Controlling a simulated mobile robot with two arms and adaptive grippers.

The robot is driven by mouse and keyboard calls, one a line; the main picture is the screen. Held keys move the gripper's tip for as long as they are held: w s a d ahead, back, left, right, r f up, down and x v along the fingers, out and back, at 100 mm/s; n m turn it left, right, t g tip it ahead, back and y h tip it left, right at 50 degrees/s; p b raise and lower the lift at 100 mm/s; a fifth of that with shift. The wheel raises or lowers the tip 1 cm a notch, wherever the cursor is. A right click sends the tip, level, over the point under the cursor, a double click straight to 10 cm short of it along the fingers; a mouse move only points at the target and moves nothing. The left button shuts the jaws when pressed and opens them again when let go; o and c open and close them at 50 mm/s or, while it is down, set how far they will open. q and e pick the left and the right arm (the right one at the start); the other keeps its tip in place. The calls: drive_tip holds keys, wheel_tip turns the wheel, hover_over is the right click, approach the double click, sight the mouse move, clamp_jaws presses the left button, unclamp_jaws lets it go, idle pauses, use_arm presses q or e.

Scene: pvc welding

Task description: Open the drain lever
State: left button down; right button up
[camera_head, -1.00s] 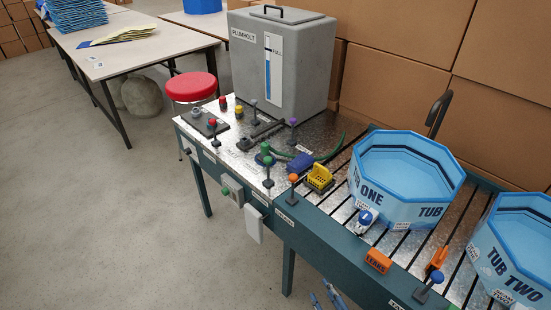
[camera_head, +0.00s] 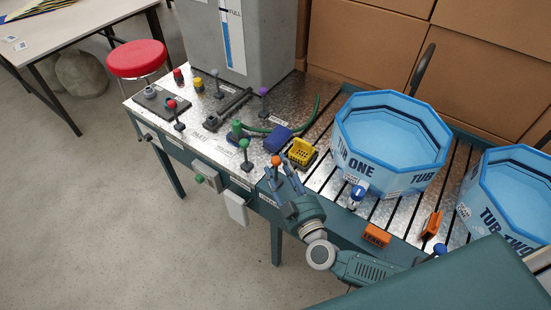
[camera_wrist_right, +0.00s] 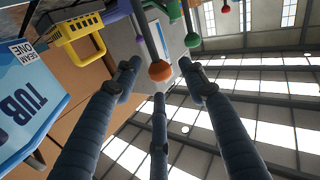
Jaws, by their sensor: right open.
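A lever with an orange ball knob (camera_head: 276,160) stands at the front edge of the metal-topped bench, upright as far as I can see. A partly hidden label on the front below it seems to read "DRAIN". My right gripper (camera_head: 281,180) is at this lever with its fingers spread, and its arm comes in from the lower right. In the right wrist view the orange knob (camera_wrist_right: 160,70) shows beyond and between the fingers of the open gripper (camera_wrist_right: 160,85); I cannot tell whether any finger touches it. My left gripper is not in view.
Levers with green (camera_head: 244,143), red (camera_head: 171,104) and purple (camera_head: 263,92) knobs stand to the left and behind. A yellow basket (camera_head: 301,152) is close to the right. Tub one (camera_head: 391,166) and tub two (camera_head: 505,208) stand on the slatted right part. A grey tank (camera_head: 240,45) is behind.

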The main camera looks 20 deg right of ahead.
sight(278, 165)
drive_tip(key=w, duration=0.2)
drive_tip(key=shift+w+a, duration=0.1)
drive_tip(key=shift+w, duration=0.75)
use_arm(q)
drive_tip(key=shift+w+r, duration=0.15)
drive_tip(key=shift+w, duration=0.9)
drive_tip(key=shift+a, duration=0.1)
use_arm(e)
clamp_jaws()
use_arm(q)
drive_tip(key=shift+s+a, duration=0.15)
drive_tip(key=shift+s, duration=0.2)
